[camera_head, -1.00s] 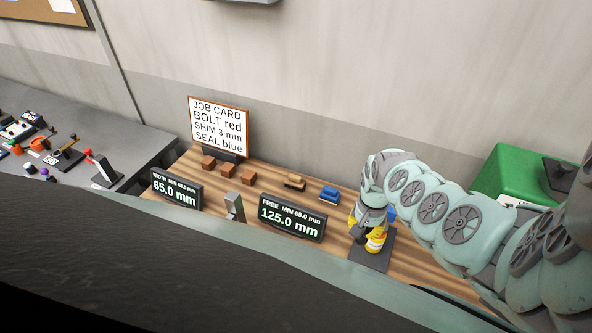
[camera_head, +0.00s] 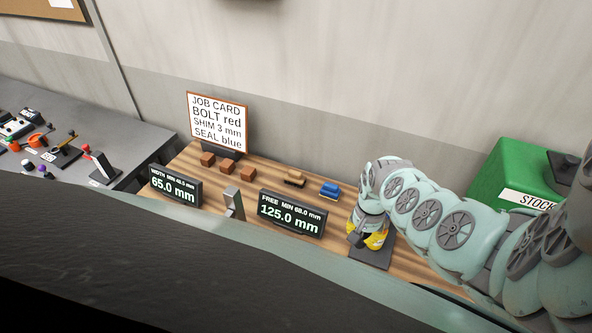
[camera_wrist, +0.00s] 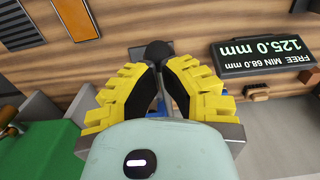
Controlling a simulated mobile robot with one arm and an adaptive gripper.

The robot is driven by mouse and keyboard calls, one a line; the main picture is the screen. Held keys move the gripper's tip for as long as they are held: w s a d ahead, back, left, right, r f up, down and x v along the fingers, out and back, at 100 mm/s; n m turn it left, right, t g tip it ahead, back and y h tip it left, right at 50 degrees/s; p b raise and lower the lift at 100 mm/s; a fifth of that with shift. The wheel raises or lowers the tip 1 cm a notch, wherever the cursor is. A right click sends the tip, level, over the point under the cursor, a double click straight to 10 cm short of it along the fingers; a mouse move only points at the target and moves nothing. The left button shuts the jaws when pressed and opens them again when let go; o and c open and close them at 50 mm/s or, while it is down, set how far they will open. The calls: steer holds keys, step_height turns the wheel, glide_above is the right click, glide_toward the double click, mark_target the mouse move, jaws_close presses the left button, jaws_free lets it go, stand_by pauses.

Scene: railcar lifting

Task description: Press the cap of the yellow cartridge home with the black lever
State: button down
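My gripper (camera_wrist: 160,72) has yellow ribbed fingers with black pads. In the wrist view its tips sit around a black ball knob (camera_wrist: 158,52), apparently the top of the black lever. A narrow gap shows between the tips; I cannot tell whether they press on the lever. In the head view my gripper (camera_head: 372,242) points down over a dark base plate (camera_head: 370,258) at the bench's right. A bit of blue shows between the fingers in the wrist view. I cannot make out the yellow cartridge or its cap; my gripper covers that spot.
A display reading 125.0 mm (camera_head: 291,215) stands just left of my gripper, and one reading 65.0 mm (camera_head: 175,187) farther left. A blue block (camera_head: 329,190) and a brown block (camera_head: 294,178) lie behind. A green stock box (camera_head: 520,170) stands at the right.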

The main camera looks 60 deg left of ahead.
mark_target(358, 245)
steer(key=shift+s+f, duration=0.1)
steer(key=shift+s+d+f+b, duration=0.1)
steer(key=shift+s+f+b, duration=0.05)
steer(key=shift+f+b, duration=0.6)
steer(key=shift+s+d+f+b, duration=0.1)
steer(key=shift+f+b, duration=0.55)
steer(key=shift+f, duration=0.3)
steer(key=shift+f+b, duration=0.4)
steer(key=shift+b, duration=0.05)
steer(key=shift+r+p, duration=5.7)
steer(key=shift+r, duration=0.5)
